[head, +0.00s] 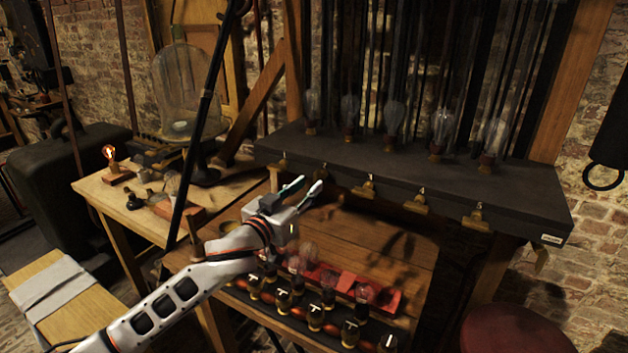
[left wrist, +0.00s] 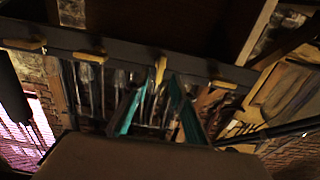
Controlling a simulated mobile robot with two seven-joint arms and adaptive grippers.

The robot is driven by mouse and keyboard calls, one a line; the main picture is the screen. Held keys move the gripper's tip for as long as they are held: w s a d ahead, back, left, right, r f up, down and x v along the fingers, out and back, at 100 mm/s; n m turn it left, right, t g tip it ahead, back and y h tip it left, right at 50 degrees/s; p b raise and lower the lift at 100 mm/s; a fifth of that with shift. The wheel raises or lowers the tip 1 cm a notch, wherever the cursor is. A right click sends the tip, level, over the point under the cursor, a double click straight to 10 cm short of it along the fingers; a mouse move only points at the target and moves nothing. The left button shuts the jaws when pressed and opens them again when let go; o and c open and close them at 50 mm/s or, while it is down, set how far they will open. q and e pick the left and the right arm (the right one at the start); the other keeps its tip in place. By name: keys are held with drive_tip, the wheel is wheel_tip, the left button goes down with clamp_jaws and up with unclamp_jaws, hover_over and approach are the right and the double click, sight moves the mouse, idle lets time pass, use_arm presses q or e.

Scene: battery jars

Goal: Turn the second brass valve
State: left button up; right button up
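Brass valves sit in a row along the front edge of the dark shelf (head: 520,205). In the head view one is at the left end (head: 283,161), and others run right: a middle valve (head: 365,188), another (head: 416,204) and the rightmost (head: 475,217). The second valve from the left is hidden behind my left gripper (head: 306,184). My left gripper is open, its teal-lined fingers apart. In the left wrist view, which looks upside down, a brass valve (left wrist: 160,69) lies just beyond and between the fingertips (left wrist: 158,84); I see no contact. My right gripper is out of view.
Glass bulbs (head: 393,115) stand on the shelf above the valves. Below my left arm, a red rack (head: 335,280) and several dark jars with bulbs fill the bench. A side table (head: 100,190) with a lit bulb is at left; a red stool (head: 515,330) is at lower right.

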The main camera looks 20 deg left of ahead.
sight(315, 180)
use_arm(q)
drive_tip(key=shift+x, duration=1.95)
clamp_jaws()
